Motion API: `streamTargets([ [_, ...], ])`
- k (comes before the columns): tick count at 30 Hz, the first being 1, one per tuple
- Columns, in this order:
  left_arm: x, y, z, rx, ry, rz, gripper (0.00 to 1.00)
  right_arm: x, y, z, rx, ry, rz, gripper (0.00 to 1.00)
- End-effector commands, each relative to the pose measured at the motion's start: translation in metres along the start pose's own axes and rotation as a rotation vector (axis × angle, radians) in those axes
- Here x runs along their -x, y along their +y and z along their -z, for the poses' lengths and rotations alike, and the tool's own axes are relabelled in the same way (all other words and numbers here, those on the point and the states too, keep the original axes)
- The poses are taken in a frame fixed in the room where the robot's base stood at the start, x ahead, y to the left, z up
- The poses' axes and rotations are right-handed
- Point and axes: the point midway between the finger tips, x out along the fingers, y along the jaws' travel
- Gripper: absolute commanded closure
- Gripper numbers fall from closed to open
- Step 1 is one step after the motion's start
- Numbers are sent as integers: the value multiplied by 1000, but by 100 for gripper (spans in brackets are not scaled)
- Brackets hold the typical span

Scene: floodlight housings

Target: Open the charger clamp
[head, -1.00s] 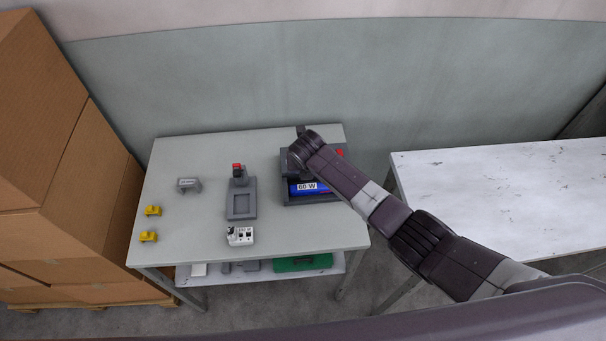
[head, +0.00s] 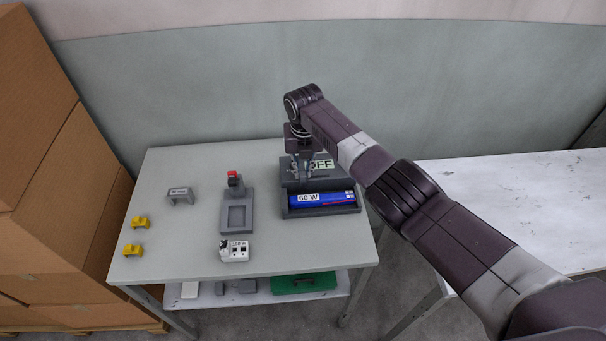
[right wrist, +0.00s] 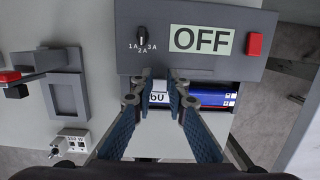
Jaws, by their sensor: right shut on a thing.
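The dark grey charger (head: 338,179) stands at the table's back right. Its panel shows in the right wrist view (right wrist: 243,70) with an OFF display (right wrist: 202,40), a 1A–2A–3A knob (right wrist: 142,37) and a red button (right wrist: 255,45). A blue 60 W battery (head: 335,198) lies in the slot in front of the panel; the fingers partly cover it in the right wrist view (right wrist: 220,100). My right gripper (head: 300,172) is at the panel's front edge, its tips close together (right wrist: 176,85) on what appears to be the charger clamp, mostly hidden between them. My left gripper is out of view.
A grey fixture with a red-tipped part (head: 237,216) and a white device (head: 235,250) stand left of the charger. A grey bracket (head: 180,195) and two yellow pieces (head: 140,222) lie farther left. A second table (head: 500,215) is at right, and cardboard boxes (head: 60,200) at left.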

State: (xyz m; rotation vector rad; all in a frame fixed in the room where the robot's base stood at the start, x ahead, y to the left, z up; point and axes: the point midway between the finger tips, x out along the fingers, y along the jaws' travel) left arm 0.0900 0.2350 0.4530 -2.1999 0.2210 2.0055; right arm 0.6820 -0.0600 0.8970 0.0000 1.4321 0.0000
Motion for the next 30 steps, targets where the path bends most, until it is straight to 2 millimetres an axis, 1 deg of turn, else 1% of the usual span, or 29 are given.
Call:
streamTargets([
  [3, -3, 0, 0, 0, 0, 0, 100, 0, 0, -2, 0, 1, 0, 100],
  [14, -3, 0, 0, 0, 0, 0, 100, 1, 0, -2, 0, 2, 0, 100],
  [15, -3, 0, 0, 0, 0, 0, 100, 1, 0, -2, 0, 2, 0, 85],
  [20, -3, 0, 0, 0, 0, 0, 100, 1, 0, -2, 0, 4, 0, 68],
  [30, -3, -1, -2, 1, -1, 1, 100, 2, 0, -1, 0, 6, 0, 68],
])
